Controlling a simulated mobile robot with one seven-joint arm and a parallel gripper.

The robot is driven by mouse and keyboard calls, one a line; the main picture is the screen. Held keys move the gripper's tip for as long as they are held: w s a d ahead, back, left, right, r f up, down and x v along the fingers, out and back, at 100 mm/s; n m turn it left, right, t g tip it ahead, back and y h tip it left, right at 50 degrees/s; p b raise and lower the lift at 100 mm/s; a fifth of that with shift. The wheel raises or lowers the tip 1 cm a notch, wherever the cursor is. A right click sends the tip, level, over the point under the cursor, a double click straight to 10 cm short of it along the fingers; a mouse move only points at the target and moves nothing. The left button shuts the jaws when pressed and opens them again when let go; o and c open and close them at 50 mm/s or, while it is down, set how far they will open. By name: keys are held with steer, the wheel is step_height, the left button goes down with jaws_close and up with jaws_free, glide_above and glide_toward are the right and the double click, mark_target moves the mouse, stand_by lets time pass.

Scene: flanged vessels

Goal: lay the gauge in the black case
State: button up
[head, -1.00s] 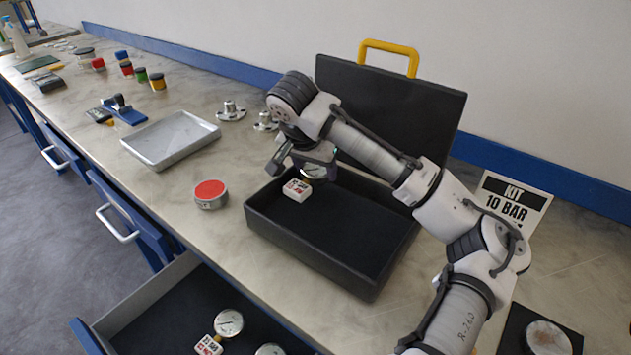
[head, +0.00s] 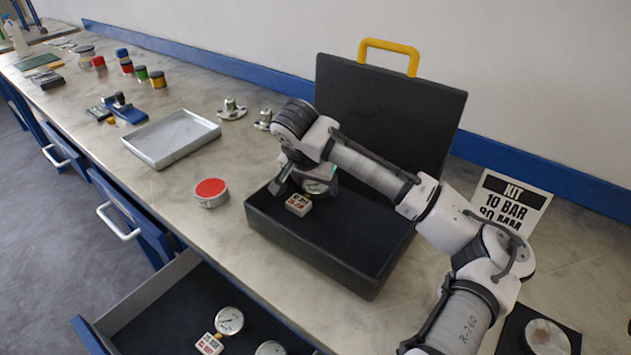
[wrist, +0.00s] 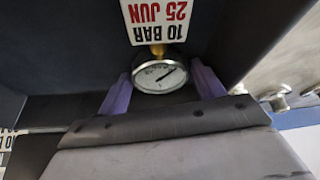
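The gauge has a round white dial (head: 316,187) and a white tag (head: 298,205). In the wrist view the dial (wrist: 158,75) sits between my gripper's two purple fingers (wrist: 160,88), and the tag (wrist: 157,20) reads 10 BAR, 25 JUN. My gripper (head: 319,183) is shut on this gauge, inside the open black case (head: 345,283) near its back left. I cannot tell whether the gauge touches the case floor. The case lid (head: 400,115) stands up behind, partly hidden by my arm.
An open drawer (head: 150,285) below the bench holds other gauges (head: 229,320). A red-topped round tin (head: 210,192) stands left of the case, with a metal tray (head: 170,140) beyond. A card (head: 510,203) reading KIT 10 BAR stands at right. The case's front right floor is clear.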

mark_target(306, 201)
steer(key=shift+r, duration=0.1)
steer(key=v, duration=1.2)
steer(key=shift+b, duration=0.45)
steer(key=shift+s, duration=0.15)
